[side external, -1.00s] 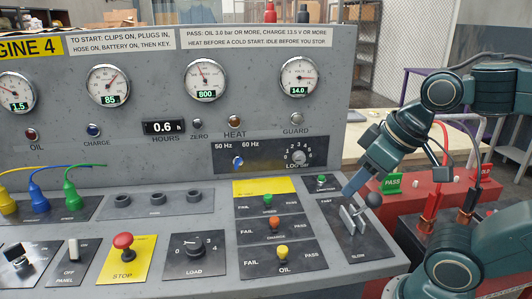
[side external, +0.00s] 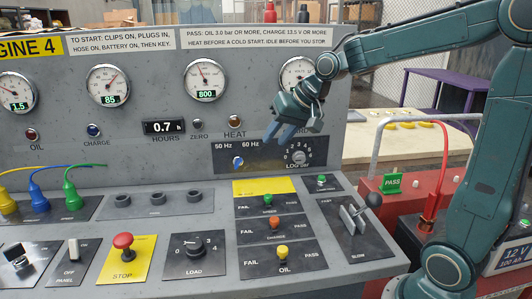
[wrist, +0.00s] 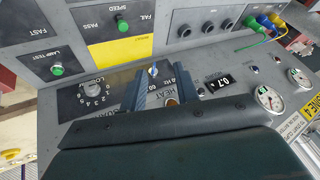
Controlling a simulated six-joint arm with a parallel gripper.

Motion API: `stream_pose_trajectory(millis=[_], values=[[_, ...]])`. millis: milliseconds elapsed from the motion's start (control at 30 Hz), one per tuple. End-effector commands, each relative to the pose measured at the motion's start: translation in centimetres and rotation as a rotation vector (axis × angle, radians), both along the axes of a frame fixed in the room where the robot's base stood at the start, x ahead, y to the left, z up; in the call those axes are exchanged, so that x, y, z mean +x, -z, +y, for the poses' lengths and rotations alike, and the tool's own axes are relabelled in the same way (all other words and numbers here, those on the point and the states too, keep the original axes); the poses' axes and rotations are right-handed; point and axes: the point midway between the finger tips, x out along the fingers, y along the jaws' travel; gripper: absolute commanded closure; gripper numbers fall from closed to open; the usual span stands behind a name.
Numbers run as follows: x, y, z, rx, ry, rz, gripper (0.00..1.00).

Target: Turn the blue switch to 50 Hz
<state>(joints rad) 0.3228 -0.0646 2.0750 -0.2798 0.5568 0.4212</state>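The blue switch (side external: 238,161) is a small knob on the black plate (side external: 262,167) below the 50 Hz and 60 Hz labels. I cannot tell for sure which label it points to. My gripper (side external: 279,132) is in front of the upright panel, above and to the right of the switch, apart from it. In the wrist view the two fingers of my gripper (wrist: 161,88) are spread with nothing between them, and the blue switch (wrist: 153,71) shows just past the gap at their tips.
The sloping desk holds a green toggle (side external: 268,199), a red stop button (side external: 122,240) and a lever (side external: 373,201). My forearm covers part of the right gauge (side external: 296,76).

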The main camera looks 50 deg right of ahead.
Motion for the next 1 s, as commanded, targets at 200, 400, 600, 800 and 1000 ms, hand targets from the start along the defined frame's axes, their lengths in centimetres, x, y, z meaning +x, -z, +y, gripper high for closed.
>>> stream_pose_trajectory(millis=[200, 400, 600, 800, 1000], values=[[5.0, 2.2, -3.7, 0.105, 0.115, -0.022, 0.69], [8.6, 4.4, -7.3, 0.2, 0.215, -0.049, 0.69], [10.6, 6.1, -9.6, 0.263, 0.279, -0.068, 0.69], [11.1, 6.5, -10.2, 0.281, 0.296, -0.076, 0.69], [11.2, 6.6, -10.2, 0.281, 0.295, -0.075, 0.69]])
